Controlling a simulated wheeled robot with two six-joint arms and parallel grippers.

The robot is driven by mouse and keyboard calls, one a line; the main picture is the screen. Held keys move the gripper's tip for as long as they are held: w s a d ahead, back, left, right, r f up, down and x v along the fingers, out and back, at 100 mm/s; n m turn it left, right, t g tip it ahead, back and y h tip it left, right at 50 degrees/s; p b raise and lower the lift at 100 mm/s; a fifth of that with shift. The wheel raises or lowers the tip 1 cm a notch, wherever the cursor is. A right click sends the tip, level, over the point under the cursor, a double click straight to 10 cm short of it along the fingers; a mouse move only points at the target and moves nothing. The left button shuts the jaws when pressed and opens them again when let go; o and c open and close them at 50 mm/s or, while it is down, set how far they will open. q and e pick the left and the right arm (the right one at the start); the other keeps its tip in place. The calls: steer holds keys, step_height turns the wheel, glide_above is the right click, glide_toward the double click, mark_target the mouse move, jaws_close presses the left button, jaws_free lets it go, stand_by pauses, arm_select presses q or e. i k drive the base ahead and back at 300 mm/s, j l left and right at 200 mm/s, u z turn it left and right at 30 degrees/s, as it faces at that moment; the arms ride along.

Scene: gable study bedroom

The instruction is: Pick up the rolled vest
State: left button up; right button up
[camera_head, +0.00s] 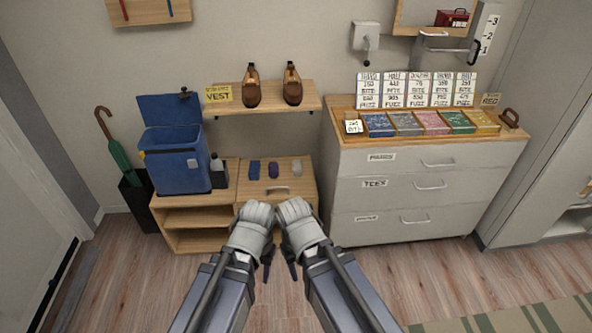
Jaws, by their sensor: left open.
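A yellow label reading VEST (218,94) is at the left end of the wooden wall shelf (285,101). I cannot pick out a rolled vest for sure. A small blue item (254,170), a purple item (273,170) and a whitish item (297,169) lie apart on the low wooden bench (285,187); they are too small to identify. My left gripper (257,211) is open, low in the middle in front of the bench. My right gripper (292,208) is close beside it; its jaws do not show clearly. Neither gripper visibly holds anything.
A blue lidded bin (174,166) and dark bottle (218,172) stand on the bench's left. Brown shoes (251,88) sit on the shelf. A green umbrella (119,155) leans at left. A drawer cabinet (400,187) with coloured trays stands right.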

mark_target(273, 166)
steer(key=i+j+z, duration=0.1)
steer(key=z, duration=0.75)
steer(key=i+j+z, duration=0.25)
steer(key=j, duration=0.15)
steer(key=j+z, duration=0.25)
steer(key=i+j+z, duration=0.2)
steer(key=j, duration=0.95)
steer(key=i+j+z, duration=0.1)
steer(key=j, duration=0.55)
